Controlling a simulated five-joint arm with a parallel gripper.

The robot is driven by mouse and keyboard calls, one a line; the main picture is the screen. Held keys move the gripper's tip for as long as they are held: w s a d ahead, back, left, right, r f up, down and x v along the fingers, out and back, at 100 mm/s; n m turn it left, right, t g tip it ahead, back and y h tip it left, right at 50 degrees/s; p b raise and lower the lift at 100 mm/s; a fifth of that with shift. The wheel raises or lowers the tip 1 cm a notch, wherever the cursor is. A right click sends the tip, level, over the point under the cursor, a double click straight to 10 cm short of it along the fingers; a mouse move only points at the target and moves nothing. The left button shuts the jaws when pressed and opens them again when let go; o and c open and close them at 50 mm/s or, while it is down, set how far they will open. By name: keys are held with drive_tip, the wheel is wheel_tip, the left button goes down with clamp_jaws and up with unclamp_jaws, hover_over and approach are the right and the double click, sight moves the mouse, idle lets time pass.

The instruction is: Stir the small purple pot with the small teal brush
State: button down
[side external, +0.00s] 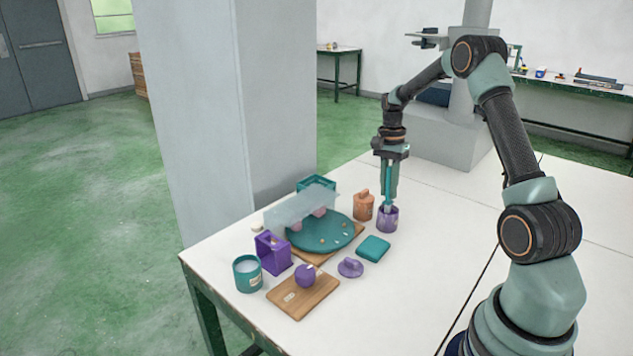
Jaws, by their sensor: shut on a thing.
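The small purple pot (387,220) stands on the white table, to the right of the round teal tray. My gripper (390,180) points down right above the pot. It is shut on the small teal brush (387,190), which hangs upright between the fingers. The brush's lower end reaches the pot's mouth. Whether its tip touches the bottom or sides inside is hidden by the pot wall.
An orange pot (363,206) stands close left of the purple pot. A teal block (373,249) lies in front. The round teal tray (335,240), a purple holder (273,253), a teal cup (247,273) and a wooden board (322,292) fill the left. The table's right is clear.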

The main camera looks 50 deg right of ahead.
sight(390, 166)
drive_tip(key=shift+w+d+r, duration=0.1)
drive_tip(key=shift+r, duration=0.9)
drive_tip(key=shift+w+d+r, duration=0.1)
drive_tip(key=shift+r, duration=0.9)
drive_tip(key=shift+r, duration=0.15)
drive_tip(key=shift+r, duration=2.15)
